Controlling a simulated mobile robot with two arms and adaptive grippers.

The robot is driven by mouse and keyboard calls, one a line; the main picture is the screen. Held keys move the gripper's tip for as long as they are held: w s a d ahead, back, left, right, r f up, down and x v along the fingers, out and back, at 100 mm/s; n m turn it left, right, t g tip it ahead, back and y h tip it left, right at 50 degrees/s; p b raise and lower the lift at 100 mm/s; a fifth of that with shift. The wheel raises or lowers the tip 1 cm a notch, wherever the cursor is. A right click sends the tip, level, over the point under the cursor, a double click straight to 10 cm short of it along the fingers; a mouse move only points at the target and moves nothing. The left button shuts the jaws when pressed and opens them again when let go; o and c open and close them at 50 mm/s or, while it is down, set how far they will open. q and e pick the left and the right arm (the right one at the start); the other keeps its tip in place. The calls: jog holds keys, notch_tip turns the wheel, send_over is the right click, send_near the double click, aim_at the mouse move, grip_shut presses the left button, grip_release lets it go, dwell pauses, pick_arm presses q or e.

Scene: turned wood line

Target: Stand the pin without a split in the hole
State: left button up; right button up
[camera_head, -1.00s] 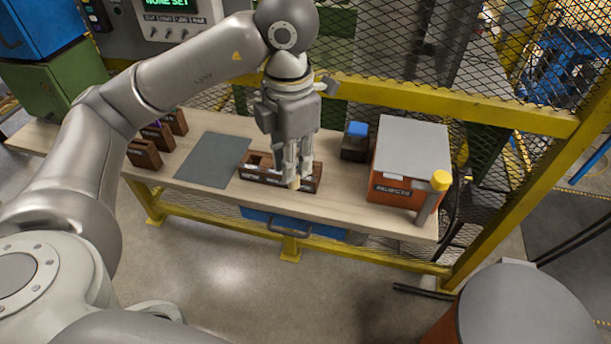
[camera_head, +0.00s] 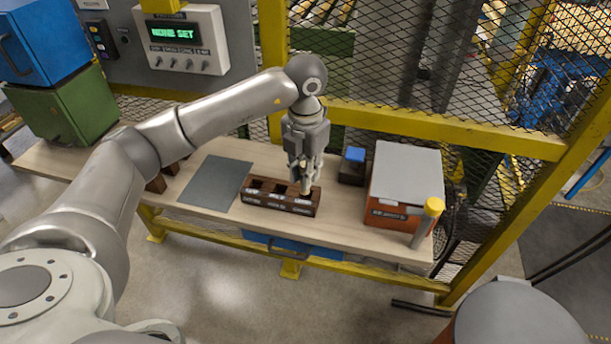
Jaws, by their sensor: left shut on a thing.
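A dark brown wooden block (camera_head: 268,203) with a row of square openings and small white labels stands on the light wooden bench. My left gripper (camera_head: 305,178) points down over the right end of the block. Its fingers are closed on a small pale pin (camera_head: 306,188), of which only the lower end shows. The pin is at the rightmost opening; I cannot tell whether it is inside it or just above it. Any split in the pin is too small to see. My right gripper is out of view.
A grey mat (camera_head: 215,183) lies left of the block. A dark box with a blue top (camera_head: 355,155) and an orange reject bin (camera_head: 388,216) with a grey lid stand to the right. A yellow-capped post (camera_head: 432,207) is at the front right. A yellow-framed mesh fence runs behind.

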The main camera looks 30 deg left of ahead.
pick_arm(q)
jog(key=f+p, duration=0.1)
jog(key=w+f, duration=0.1)
jog(key=f, duration=0.1)
jog(key=w+a+f+p, duration=0.1)
jog(key=f, duration=0.1)
jog(key=shift+w+f+p, duration=0.1)
jog(key=shift+f+p, duration=0.05)
jog(key=shift+p, duration=0.15)
jog(key=shift+f, duration=0.4)
jog(key=shift+f+b, duration=0.55)
jog(key=shift+f, duration=0.1)
jog(key=o, duration=0.8)
